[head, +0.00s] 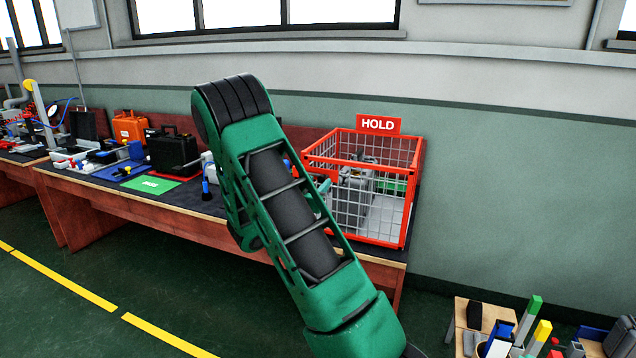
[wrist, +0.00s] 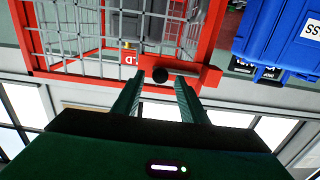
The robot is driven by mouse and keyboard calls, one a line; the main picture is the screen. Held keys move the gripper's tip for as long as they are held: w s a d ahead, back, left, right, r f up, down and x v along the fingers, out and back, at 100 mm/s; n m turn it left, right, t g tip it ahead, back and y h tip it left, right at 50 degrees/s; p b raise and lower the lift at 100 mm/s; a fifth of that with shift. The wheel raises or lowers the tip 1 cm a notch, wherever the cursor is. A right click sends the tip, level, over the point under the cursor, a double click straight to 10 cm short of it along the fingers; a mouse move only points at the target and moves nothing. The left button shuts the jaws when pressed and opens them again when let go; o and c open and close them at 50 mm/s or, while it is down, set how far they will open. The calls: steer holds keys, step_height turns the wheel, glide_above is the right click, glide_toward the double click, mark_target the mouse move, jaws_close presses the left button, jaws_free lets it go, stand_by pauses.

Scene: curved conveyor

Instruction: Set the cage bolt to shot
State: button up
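The cage (head: 404,243) has a red frame and grey wire mesh, with a red HOLD sign (head: 378,124) on top. In the wrist view the cage's red frame (wrist: 205,45) and mesh fill the upper left and middle. A dark round knob (wrist: 160,75), apparently the bolt's handle, sits in front of a red bar on the cage's edge. My gripper (wrist: 159,82) is open, its two green fingers on either side of the knob with gaps showing. Contact is not visible. The bolt's position cannot be told. In the head view my arm hides the bolt and most of my gripper.
A grey object (head: 357,183) stands inside the cage. A blue case (wrist: 275,35) is close beside the cage in the wrist view. A black case (head: 174,152), an orange case (head: 130,127) and a green mat (head: 151,185) are farther left on the bench.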

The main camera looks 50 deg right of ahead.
mark_target(320, 179)
steer(key=shift+x, duration=2)
jaws_close()
